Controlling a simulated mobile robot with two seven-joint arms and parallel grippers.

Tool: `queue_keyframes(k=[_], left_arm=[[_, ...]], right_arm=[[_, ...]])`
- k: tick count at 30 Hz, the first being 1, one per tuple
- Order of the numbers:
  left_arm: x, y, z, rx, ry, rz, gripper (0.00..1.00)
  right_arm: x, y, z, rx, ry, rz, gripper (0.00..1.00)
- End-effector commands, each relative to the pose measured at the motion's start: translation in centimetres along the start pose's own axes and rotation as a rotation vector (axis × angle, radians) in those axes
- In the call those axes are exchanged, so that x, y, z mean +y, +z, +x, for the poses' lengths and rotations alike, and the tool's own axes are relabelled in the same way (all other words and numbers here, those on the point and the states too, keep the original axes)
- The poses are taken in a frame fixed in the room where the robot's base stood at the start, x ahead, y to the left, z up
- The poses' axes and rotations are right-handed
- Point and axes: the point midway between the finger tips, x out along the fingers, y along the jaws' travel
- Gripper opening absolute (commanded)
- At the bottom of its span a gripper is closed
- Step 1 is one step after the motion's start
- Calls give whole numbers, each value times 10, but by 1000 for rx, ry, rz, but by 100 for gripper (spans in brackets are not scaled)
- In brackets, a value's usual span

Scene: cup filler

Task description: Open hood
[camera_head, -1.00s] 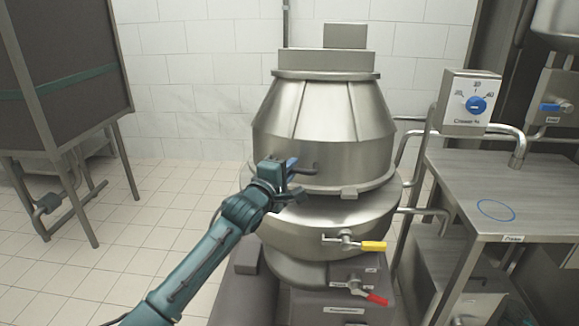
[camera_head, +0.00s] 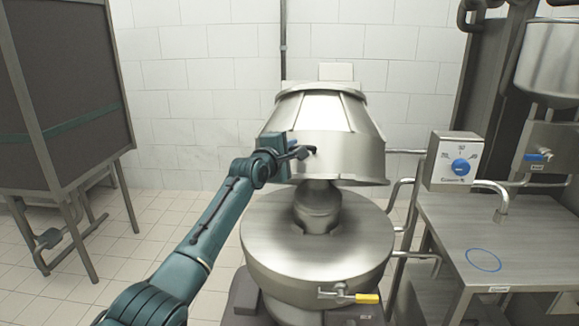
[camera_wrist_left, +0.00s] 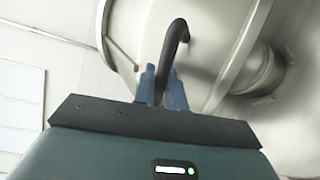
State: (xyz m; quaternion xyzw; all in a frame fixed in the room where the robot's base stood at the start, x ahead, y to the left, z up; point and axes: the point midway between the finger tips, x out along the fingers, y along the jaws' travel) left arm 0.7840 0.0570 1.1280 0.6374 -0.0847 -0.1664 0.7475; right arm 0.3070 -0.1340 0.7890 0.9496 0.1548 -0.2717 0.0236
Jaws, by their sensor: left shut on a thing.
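The steel hood (camera_head: 325,130) is a cone-shaped cover. It is raised and tilted back above the round steel base (camera_head: 315,245), with a wide gap between them. A rounded metal piece (camera_head: 317,205) shows in the gap. My left gripper (camera_head: 292,152) is at the hood's front left side, shut on the dark bar handle (camera_head: 303,151). In the left wrist view the dark curved handle (camera_wrist_left: 175,45) rises between the blue fingers (camera_wrist_left: 160,88), close to the hood wall (camera_wrist_left: 135,30). My right gripper is not in view.
A yellow-handled valve (camera_head: 366,298) is at the base's front. A steel table (camera_head: 515,235) with a blue ring mark and a dial box (camera_head: 452,161) stand at the right. A dark cabinet (camera_head: 65,95) stands at the left. Tiled floor (camera_head: 150,220) lies open between.

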Motion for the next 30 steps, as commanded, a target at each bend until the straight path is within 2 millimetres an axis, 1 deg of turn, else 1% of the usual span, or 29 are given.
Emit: queue_keyframes(k=[1,5,12,26,30], left_arm=[[8,0,4,2,4,-3,0],[19,-2,10,6,7,-11,0],[29,-3,17,10,8,-18,0],[29,-4,18,11,6,-18,0],[29,-4,18,11,6,-18,0]], right_arm=[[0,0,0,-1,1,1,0],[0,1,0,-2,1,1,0],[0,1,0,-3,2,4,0],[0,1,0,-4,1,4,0],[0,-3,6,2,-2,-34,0]])
